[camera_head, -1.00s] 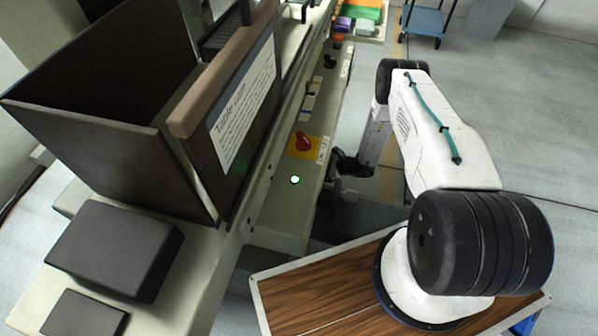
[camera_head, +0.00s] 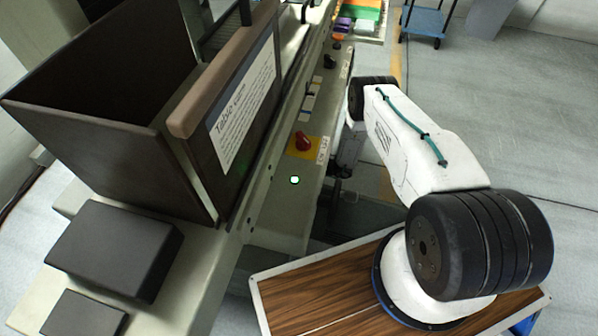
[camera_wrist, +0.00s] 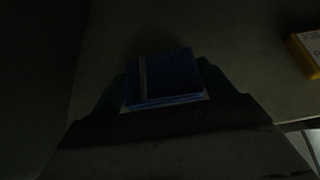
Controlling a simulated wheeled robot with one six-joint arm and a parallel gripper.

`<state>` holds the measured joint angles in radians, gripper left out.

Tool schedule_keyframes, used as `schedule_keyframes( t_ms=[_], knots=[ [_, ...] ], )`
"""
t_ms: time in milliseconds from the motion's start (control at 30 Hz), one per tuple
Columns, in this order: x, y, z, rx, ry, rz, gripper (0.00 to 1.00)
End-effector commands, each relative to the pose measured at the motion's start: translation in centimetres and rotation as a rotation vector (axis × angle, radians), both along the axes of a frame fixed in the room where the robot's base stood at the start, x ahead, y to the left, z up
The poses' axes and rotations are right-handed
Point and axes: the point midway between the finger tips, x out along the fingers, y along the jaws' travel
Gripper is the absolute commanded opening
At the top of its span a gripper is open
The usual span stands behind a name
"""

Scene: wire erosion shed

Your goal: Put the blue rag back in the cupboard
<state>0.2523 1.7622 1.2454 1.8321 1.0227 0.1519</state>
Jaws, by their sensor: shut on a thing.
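The blue rag (camera_wrist: 168,78) shows in the wrist view as a folded dark blue square with a paler stripe near its left side and a light front edge. My gripper (camera_wrist: 162,88) is shut on it, with a dark finger at each side. In the head view the rag cannot be made out, and my gripper is mostly hidden beyond my arm, low beside the machine. I cannot make out the cupboard's opening for certain; the wrist view is dark, with a dim grey surface (camera_wrist: 240,50) beyond the rag.
A yellow labelled box (camera_wrist: 308,52) is at the wrist view's right edge. In the head view, the machine's panel with a red knob (camera_head: 302,141) lies left of my arm. A blue trolley (camera_head: 425,20) stands at the back. The grey floor (camera_head: 520,130) at right is clear.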

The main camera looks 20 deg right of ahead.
Motion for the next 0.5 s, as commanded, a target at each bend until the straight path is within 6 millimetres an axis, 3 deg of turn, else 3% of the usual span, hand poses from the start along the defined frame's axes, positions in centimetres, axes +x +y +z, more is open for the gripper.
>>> schedule_keyframes(
  t_ms=[133,167,200,500],
  knots=[
    [0.01,-0.01,-0.33,0.0,0.0,0.0,0.59],
    [0.05,-0.01,-0.26,0.0,-0.001,0.0,0.9],
    [0.05,-0.02,-0.25,0.0,-0.001,0.0,1.0],
    [0.01,-0.02,0.0,0.0,0.0,0.0,1.0]
  ],
)
